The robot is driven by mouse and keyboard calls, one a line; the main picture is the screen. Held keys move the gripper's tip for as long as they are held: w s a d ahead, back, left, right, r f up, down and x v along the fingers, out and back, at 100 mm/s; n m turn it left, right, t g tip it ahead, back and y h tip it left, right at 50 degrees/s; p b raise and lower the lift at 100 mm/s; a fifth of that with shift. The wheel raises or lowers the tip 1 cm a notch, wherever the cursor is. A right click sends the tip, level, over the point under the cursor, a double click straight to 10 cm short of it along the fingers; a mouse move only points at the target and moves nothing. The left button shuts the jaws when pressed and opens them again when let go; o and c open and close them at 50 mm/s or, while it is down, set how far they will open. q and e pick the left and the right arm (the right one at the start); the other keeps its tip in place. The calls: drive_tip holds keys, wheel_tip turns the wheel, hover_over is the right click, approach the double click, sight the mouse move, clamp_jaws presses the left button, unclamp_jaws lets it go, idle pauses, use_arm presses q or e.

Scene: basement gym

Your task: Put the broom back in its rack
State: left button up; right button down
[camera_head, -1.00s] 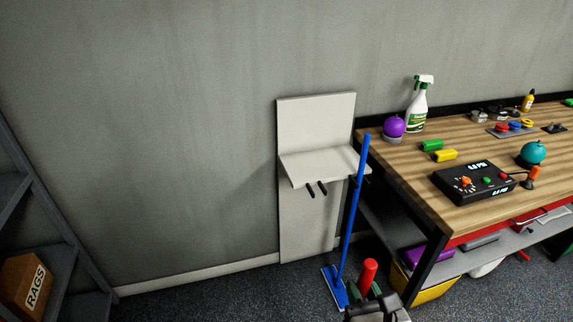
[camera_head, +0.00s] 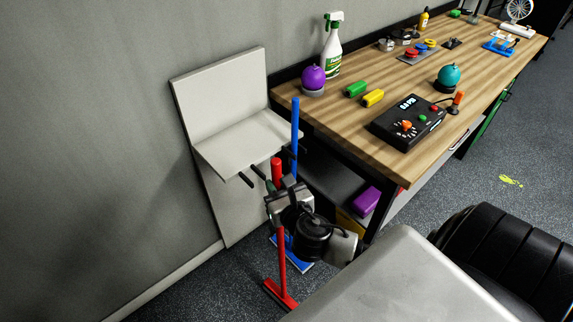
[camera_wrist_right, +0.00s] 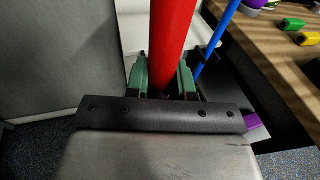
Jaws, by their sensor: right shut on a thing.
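The red broom (camera_head: 282,250) is upright, its head (camera_head: 282,294) low near the floor; I cannot tell whether it touches. My right gripper (camera_head: 272,187) is shut on its handle below the top. In the right wrist view the red handle (camera_wrist_right: 173,40) stands between the green fingers (camera_wrist_right: 162,80). The pale rack (camera_head: 220,95) is on the wall behind, with a shelf (camera_head: 240,143) and dark pegs (camera_head: 252,175) under its front edge. The red handle's top is close to these pegs in the picture. My left gripper is not in view.
A blue broom (camera_head: 295,125) stands at the rack's right end, just right of the red one. A wooden workbench (camera_head: 350,130) with a spray bottle (camera_head: 332,50) and other items is to the right. A black rounded object (camera_head: 510,250) is at lower right. Floor at left is clear.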

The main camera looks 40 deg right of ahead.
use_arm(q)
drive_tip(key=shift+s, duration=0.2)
use_arm(e)
drive_tip(key=shift+m+h, duration=0.7)
drive_tip(key=shift+h, duration=0.1)
drive_tip(key=d, duration=0.1)
drive_tip(key=w+d+f, duration=0.1)
drive_tip(key=d, duration=0.1)
drive_tip(key=w+d, duration=0.1)
drive_tip(key=d, duration=0.1)
drive_tip(key=shift+w+f, duration=0.2)
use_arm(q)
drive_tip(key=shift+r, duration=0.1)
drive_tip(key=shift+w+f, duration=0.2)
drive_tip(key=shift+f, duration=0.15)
use_arm(e)
drive_tip(key=shift+w+a+f, duration=0.1)
drive_tip(key=shift+w+f, duration=0.25)
drive_tip(key=shift+w, duration=0.5)
drive_tip(key=shift+w+a+f, duration=0.1)
drive_tip(key=shift+w+f, duration=0.2)
drive_tip(key=shift+w, duration=0.5)
drive_tip(key=shift+w+f, duration=0.35)
drive_tip(key=shift+w, duration=0.5)
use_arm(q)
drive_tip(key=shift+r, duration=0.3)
use_arm(e)
drive_tip(key=shift+r, duration=0.1)
